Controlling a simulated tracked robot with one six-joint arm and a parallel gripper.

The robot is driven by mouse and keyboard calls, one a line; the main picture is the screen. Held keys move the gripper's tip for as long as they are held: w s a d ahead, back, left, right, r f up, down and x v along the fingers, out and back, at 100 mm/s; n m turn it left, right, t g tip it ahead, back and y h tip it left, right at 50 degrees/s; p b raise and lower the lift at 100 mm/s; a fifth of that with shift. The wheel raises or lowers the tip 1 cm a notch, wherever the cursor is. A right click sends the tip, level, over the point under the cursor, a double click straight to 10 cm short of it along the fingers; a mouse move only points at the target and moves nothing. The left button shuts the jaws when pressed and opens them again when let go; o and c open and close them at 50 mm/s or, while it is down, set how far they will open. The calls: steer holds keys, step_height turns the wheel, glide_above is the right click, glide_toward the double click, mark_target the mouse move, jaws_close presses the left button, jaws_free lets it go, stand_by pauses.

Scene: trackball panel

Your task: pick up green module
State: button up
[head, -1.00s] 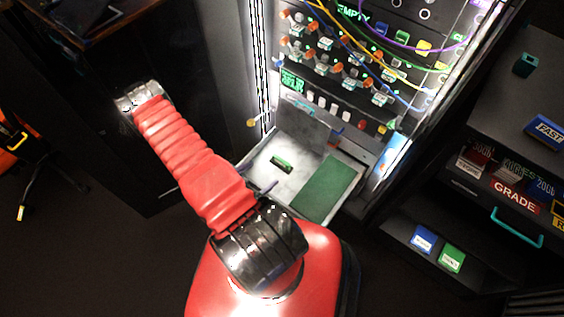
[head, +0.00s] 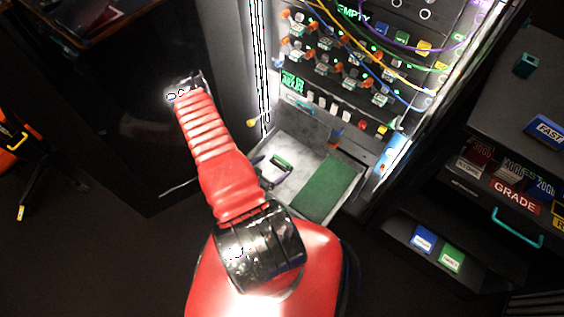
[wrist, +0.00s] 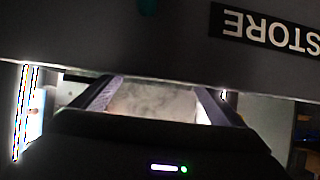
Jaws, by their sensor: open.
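A small green module (head: 283,162) lies on the pale tray (head: 262,152) in the head view, left of a green mat. No green module shows in the wrist view. Another green block with a white label (head: 452,258) sits on the lower right shelf, and a green block (head: 401,36) is in the rack.
The green mat (head: 327,187) covers the tray's right part. The rack (head: 340,70) behind carries several cables and connectors. A dark panel with an upside-down STORE label (wrist: 265,28) crosses the top of the wrist view. A blue block (head: 423,239) sits on the right shelf.

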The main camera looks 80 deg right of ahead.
mark_target(280, 162)
steer(key=shift+x, duration=2.65)
steer(key=shift+s+a, duration=0.1)
steer(key=shift+c, duration=0.3)
steer(key=c, duration=1.1)
